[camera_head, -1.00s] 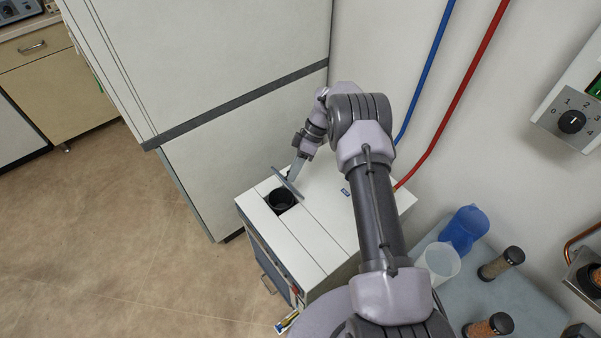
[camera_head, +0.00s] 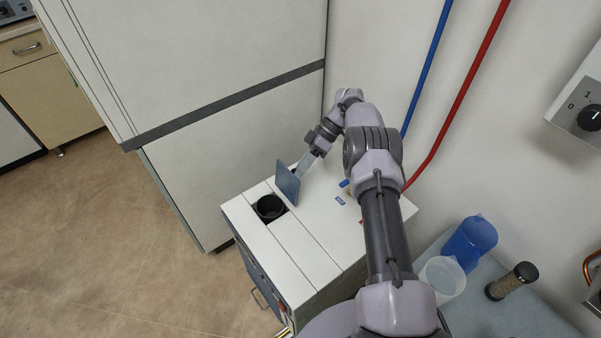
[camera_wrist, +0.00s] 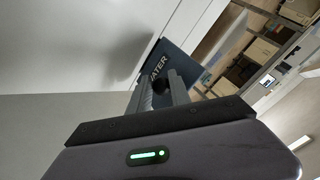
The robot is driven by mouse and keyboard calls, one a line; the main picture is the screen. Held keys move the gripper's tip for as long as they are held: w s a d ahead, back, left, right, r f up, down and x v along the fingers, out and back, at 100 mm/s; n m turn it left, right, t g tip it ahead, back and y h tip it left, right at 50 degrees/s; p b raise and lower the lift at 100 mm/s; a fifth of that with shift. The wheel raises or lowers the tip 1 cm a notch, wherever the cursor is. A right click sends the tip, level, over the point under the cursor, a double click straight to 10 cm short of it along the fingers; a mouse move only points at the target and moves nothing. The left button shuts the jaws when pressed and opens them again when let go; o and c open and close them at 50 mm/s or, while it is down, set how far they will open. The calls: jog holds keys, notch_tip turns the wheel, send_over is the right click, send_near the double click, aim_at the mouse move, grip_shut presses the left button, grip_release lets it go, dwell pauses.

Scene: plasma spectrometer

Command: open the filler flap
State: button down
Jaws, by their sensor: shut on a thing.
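The filler flap (camera_head: 288,183) is a blue-grey plate on top of the white cabinet unit (camera_head: 300,245). It stands raised, close to upright, beside the dark round filler opening (camera_head: 270,207), which is uncovered. My gripper (camera_head: 304,165) is at the flap's upper right side and is shut on it. The exact contact at the fingertips is small and partly hidden.
A tall white cabinet (camera_head: 230,130) stands behind and left of the unit. Blue (camera_head: 425,70) and red (camera_head: 465,95) pipes run along the wall.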

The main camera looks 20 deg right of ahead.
aim_at(290, 171)
jog(key=shift+a+f, duration=0.1)
jog(key=shift+a, duration=0.2)
jog(key=c, duration=1.4)
grip_release()
jog(key=shift+w+f, duration=0.1)
jog(key=shift+o, duration=1.2)
jog(key=shift+w+a+f, duration=0.1)
jog(key=shift+w+a, duration=0.05)
jog(key=r+p, duration=0.2)
jog(key=r, duration=0.1)
jog(key=r+p, duration=0.1)
jog(key=shift+s+r, duration=0.25)
jog(key=shift+r, duration=0.05)
jog(key=s+p, duration=0.6)
jog(key=s, duration=0.9)
jog(key=shift+s+a+r+p, duration=0.3)
jog(key=shift+a+r+p, duration=0.05)
jog(key=shift+a+p, duration=0.1)
